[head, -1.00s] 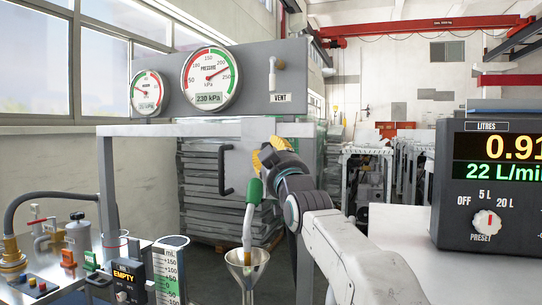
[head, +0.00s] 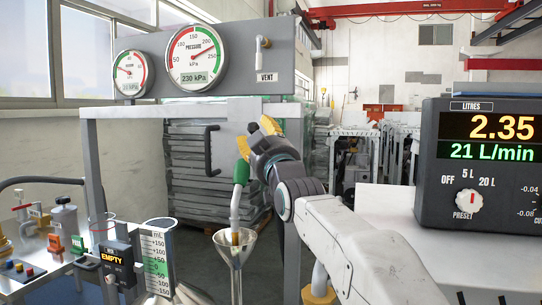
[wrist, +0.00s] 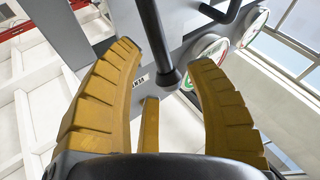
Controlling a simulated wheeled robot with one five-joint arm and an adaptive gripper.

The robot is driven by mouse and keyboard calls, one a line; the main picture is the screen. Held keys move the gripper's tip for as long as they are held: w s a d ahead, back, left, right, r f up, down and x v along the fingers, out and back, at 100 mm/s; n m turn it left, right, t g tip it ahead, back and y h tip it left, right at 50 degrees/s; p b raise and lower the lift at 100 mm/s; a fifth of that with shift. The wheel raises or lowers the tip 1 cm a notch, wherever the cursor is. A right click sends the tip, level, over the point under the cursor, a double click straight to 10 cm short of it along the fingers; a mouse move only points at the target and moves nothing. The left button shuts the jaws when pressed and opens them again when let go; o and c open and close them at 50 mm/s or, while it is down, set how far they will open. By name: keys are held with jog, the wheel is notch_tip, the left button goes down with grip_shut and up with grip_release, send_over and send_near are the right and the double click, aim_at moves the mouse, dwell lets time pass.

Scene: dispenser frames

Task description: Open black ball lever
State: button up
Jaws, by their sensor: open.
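A black rod with a rounded end, which looks like the black ball lever (wrist: 168,76), comes down from the top of the wrist view between the fingers. I cannot tell whether it touches them. In the head view I cannot make this lever out; my gripper and wrist may hide it.
A green nozzle (head: 240,182) stands in a metal funnel (head: 234,250) left of my arm. The gauge panel (head: 240,75) reads 230 kPa. A dark litres display (head: 480,165) stands on a white surface at right.

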jog(key=v, duration=0.9)
jog(key=shift+s, duration=0.25)
